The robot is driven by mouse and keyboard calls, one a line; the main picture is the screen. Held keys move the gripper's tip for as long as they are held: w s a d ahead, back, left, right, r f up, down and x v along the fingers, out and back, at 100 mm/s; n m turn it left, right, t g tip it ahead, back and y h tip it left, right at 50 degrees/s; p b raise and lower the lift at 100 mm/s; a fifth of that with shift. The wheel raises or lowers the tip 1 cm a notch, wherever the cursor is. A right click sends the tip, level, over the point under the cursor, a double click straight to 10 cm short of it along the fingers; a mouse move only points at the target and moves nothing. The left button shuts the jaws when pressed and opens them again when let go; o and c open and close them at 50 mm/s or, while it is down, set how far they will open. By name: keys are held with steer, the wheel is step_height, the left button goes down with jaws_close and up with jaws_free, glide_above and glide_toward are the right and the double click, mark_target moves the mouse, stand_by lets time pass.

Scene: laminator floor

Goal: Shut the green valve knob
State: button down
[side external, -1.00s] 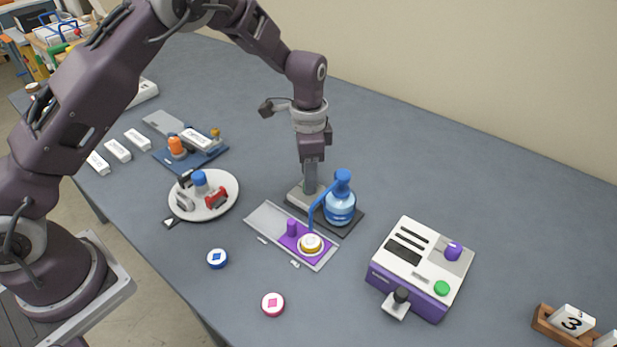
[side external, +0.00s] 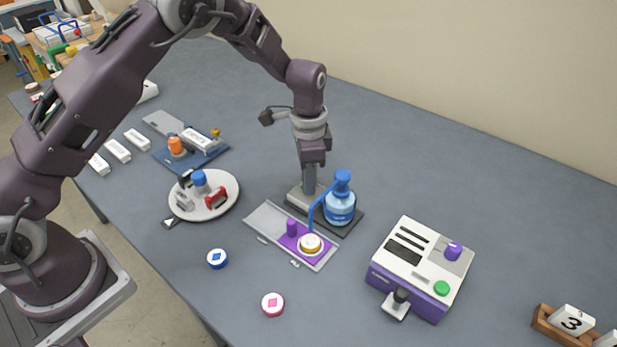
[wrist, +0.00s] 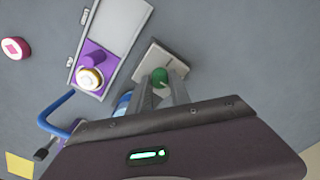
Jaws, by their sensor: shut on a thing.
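The green valve knob (wrist: 160,76) shows in the wrist view, above a pale grey block (wrist: 172,58). My gripper (wrist: 162,86) has its two fingers on either side of the knob and is shut on it. In the side view my gripper (side external: 309,182) points straight down over the grey block (side external: 297,197), and its fingers hide the knob there. I cannot tell the knob's turn angle.
A blue bottle (side external: 341,208) with a bent blue tube stands close beside my gripper. A grey panel (side external: 268,221) with a purple plate lies in front. A purple-and-white machine (side external: 415,262) with a green button stands right. Open table lies behind.

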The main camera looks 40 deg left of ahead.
steer(key=n, duration=0.4)
steer(key=shift+n, duration=0.3)
steer(key=n, duration=0.9)
steer(key=shift+n, duration=1.8)
steer(key=c, duration=1.2)
jaws_free()
